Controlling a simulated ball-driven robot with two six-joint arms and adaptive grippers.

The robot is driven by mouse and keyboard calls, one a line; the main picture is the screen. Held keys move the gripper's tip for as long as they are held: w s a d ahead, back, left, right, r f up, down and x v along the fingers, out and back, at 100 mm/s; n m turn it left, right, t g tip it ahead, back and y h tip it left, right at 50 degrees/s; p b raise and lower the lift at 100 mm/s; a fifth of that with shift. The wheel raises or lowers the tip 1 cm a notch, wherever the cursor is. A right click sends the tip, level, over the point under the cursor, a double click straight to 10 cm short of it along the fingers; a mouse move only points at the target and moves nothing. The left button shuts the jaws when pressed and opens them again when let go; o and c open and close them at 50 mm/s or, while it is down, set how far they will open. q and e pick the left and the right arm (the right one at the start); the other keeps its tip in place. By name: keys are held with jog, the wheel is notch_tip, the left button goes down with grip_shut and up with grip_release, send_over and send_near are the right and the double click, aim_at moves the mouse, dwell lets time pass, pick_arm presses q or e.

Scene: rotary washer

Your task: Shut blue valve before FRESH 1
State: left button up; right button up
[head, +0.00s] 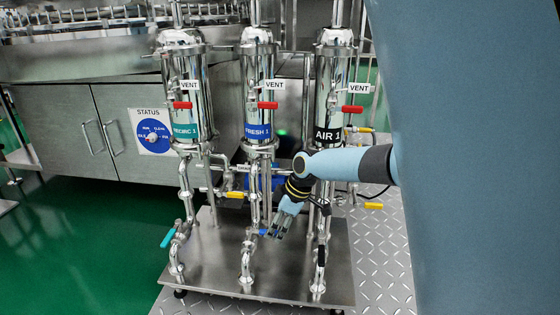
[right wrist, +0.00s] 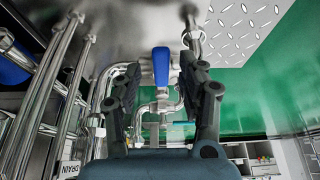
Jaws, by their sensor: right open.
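The FRESH 1 housing (head: 257,85) is the middle of three steel filter columns, with a blue label. The blue valve handle (head: 263,232) is on the pipe below it, mostly hidden by my right gripper (head: 275,232). In the right wrist view the blue handle (right wrist: 161,66) lies between the two fingers of my right gripper (right wrist: 162,75), with gaps on both sides. The right gripper is open around it and holds nothing. My left gripper is not in view.
The RECIRC 1 column (head: 186,90) with a teal handle (head: 168,237) stands at left. The AIR 1 column (head: 329,90) stands at right, close to my right arm. Yellow handles (head: 235,195) and red vent handles (head: 268,105) are nearby. A steel base plate (head: 215,270) lies below.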

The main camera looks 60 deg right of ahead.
jog(key=v, duration=1.1)
jog(key=shift+r, duration=0.4)
